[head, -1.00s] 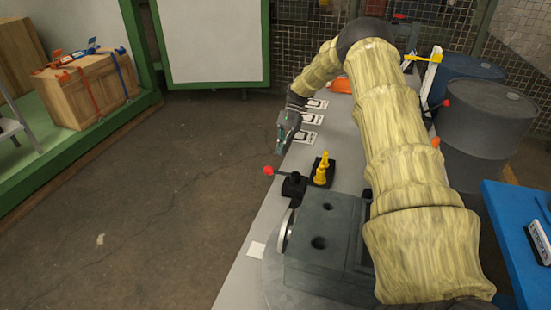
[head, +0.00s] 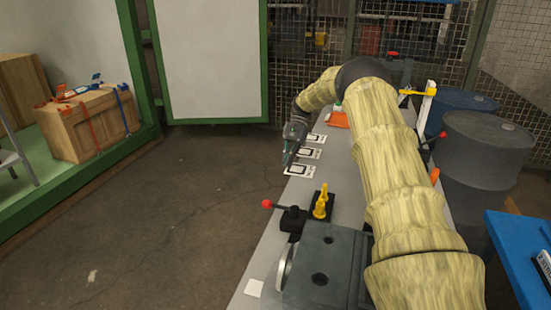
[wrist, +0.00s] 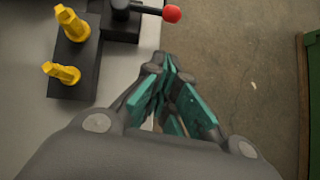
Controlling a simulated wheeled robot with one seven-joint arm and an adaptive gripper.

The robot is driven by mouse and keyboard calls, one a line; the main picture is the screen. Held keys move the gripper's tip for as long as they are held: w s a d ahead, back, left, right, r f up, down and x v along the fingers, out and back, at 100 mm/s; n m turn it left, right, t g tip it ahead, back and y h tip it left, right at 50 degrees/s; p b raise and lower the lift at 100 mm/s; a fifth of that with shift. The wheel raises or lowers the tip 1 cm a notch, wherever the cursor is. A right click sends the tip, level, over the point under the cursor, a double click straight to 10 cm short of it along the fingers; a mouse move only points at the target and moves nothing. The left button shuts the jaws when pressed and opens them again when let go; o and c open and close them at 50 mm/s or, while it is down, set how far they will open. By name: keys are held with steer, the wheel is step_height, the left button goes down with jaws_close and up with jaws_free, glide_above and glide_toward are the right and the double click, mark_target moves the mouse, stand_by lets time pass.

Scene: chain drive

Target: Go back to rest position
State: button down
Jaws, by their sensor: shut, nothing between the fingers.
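My gripper (head: 290,150) hangs over the left edge of the grey bench (head: 262,260) in the head view, with my sleeved arm reaching above the bench. In the wrist view the teal fingers of my gripper (wrist: 168,72) meet at their tips, shut with nothing between them. The black block with yellow pegs (head: 320,205) stands on the bench, nearer the camera than my gripper. It also shows in the wrist view (wrist: 72,75), left of the fingers. A lever with a red knob (head: 267,204) sticks out beside it, apart from my fingers.
White cards (head: 300,171) lie on the bench near my gripper. A grey machine block (head: 325,262) stands at the near end. Dark drums (head: 487,150) and a blue table (head: 515,255) are on the right. The floor (head: 170,200) left of the bench is clear.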

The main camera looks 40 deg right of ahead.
steer(key=shift+a, duration=0.1)
steer(key=p+x, duration=0.1)
steer(key=x, duration=0.2)
steer(key=p+x, duration=0.1)
steer(key=x, duration=0.3)
steer(key=p+x, duration=0.1)
steer(key=x, duration=0.3)
steer(key=shift+a+r, duration=0.2)
steer(key=shift+a, duration=0.2)
steer(key=shift+s+a, duration=0.15)
steer(key=shift+s, duration=0.1)
steer(key=shift+s+m+t, duration=0.15)
steer(key=shift+m+t, duration=0.25)
steer(key=shift+m, duration=0.1)
steer(key=shift+s+f+m+t, duration=0.15)
steer(key=shift+m+t, duration=0.15)
steer(key=shift+m, duration=0.2)
steer(key=shift+f+y, duration=0.1)
steer(key=shift+y, duration=0.2)
